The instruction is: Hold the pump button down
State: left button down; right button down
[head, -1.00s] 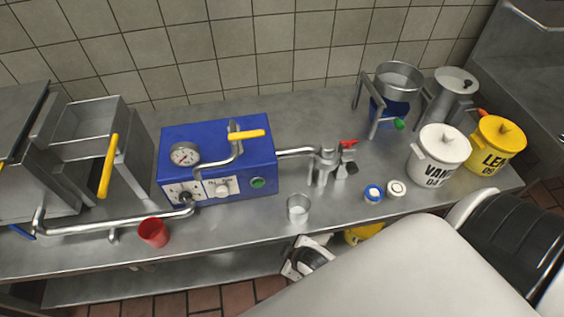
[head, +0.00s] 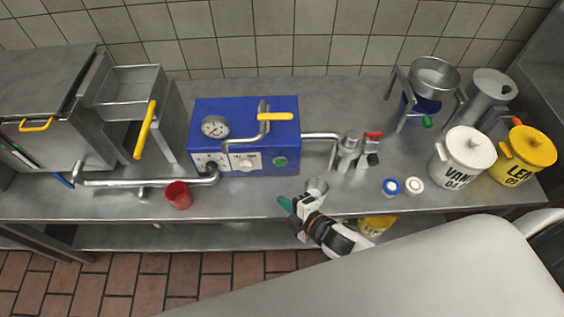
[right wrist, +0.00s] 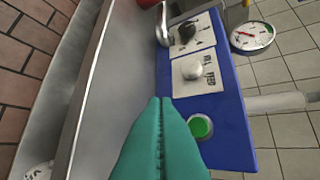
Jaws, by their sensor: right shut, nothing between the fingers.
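The blue pump box (head: 245,116) stands on the steel counter with a round green button (head: 280,161) at the lower right of its front. In the right wrist view the green button (right wrist: 199,127) shows just right of the fingers, on the blue box (right wrist: 232,140). My right gripper (head: 284,202) has teal fingers, shut and empty, near the counter's front edge, below the button in the head view and apart from it. The shut fingers (right wrist: 160,100) fill the bottom of the wrist view. My left gripper is not in view.
A red cup (head: 178,195) is at the left. A pipe with a red-handled valve (head: 372,134) lies right of the box. Blue and white caps and lidded pots stand farther right.

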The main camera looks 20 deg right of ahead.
jog(key=shift+w, duration=0.15)
jog(key=b, duration=0.1)
send_near(277, 165)
jog(key=shift+s+a+f+x, duration=0.1)
jog(key=shift+a+x, duration=0.05)
jog(key=shift+x, duration=0.75)
jog(key=shift+s+a+f+x, duration=0.1)
jog(key=shift+a+x, duration=0.05)
jog(key=shift+x, duration=0.75)
jog(key=shift+s+a+f+x, duration=0.1)
jog(key=shift+s+x, duration=0.05)
jog(key=shift+x, duration=0.8)
jog(key=shift+w+d, duration=0.15)
jog(key=shift+w, duration=0.25)
jog(key=shift+w+d+r, duration=0.1)
jog(key=shift+w, duration=0.3)
dwell(3.9)
